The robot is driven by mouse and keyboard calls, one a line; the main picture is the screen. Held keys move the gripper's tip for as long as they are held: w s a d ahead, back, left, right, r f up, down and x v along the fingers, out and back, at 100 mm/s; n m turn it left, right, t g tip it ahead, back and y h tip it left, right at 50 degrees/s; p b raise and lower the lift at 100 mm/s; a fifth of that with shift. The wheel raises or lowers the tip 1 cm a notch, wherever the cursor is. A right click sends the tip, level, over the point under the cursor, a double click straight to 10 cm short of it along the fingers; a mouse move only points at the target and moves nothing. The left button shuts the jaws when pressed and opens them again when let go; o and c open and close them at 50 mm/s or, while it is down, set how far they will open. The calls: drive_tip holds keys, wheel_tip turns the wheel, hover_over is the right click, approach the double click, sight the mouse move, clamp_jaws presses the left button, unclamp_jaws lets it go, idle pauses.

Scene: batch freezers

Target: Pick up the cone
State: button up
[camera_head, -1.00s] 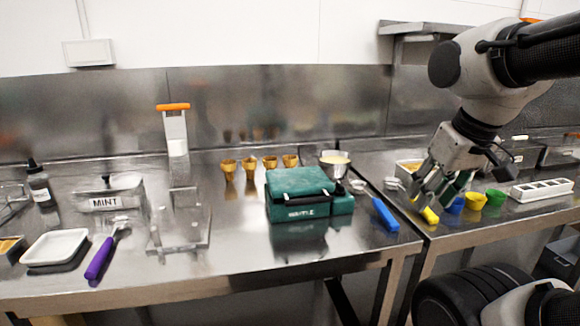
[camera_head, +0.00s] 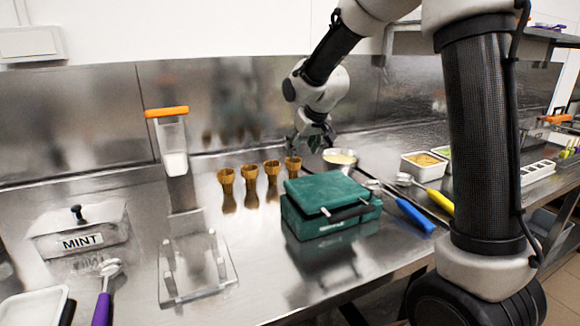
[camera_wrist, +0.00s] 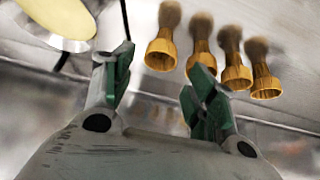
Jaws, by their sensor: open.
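Several brown waffle cones stand in a row on the steel counter, near the back wall. In the head view the rightmost cone (camera_head: 293,168) is closest to my gripper (camera_head: 311,143), which is just above and to its right. The other cones (camera_head: 250,183) stand to the left. In the wrist view my gripper (camera_wrist: 160,72) is open and empty, with its green-padded fingers apart. The leftmost cone there (camera_wrist: 162,50) shows beyond the gap between the fingers. One finger partly overlaps the neighbouring cones (camera_wrist: 203,52). I see no contact with any cone.
A metal bowl of pale contents (camera_head: 340,160) stands right of the cones; its rim also shows in the wrist view (camera_wrist: 60,42). A green box (camera_head: 325,207) sits in front. A clear stand (camera_head: 197,270) is at left. Counter behind the cones is narrow.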

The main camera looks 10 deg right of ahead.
sight(293, 161)
drive_tip(key=x, duration=0.9)
drive_tip(key=shift+w+a+r, duration=0.1)
drive_tip(key=shift+w+a, duration=0.15)
drive_tip(key=shift+w, duration=0.25)
drive_tip(key=c, duration=0.5)
